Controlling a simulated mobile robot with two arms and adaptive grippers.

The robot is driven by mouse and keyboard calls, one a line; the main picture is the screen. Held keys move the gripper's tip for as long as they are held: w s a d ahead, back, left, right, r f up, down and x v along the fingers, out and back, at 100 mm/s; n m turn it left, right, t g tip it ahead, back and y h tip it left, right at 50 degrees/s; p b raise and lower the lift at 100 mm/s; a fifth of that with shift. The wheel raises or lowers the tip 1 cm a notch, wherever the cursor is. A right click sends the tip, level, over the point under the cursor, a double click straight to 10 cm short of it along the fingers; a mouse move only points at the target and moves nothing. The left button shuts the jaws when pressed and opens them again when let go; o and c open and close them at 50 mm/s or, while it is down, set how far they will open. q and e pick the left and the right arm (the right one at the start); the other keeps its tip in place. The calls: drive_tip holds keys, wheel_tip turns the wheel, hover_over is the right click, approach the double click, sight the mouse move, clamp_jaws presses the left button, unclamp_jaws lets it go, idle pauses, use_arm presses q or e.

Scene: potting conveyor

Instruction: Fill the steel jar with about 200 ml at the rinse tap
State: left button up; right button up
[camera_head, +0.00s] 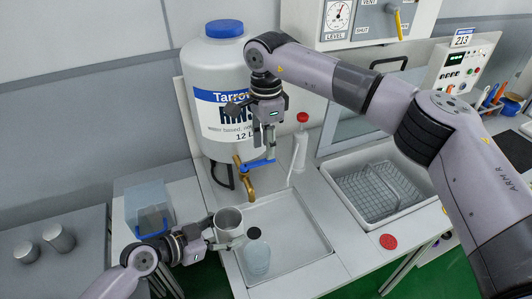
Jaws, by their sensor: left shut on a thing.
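The steel jar (229,219) is held by my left gripper (229,243), which is shut on it. The jar looks roughly upright, its open mouth facing up, a little left of and in front of the brass tap's spout (250,195). I cannot make out what is in the jar, and no stream of water shows. The tap has a blue lever (259,165). My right gripper (266,145) points down just above the lever; I cannot tell whether it touches it or how far its fingers are apart.
A large white tank (215,75) rises behind the tap. A basin with a wire basket (365,190) is at right.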

sight(266, 160)
drive_tip(key=shift+f, duration=1.75)
drive_tip(key=shift+c, duration=0.5)
clamp_jaws()
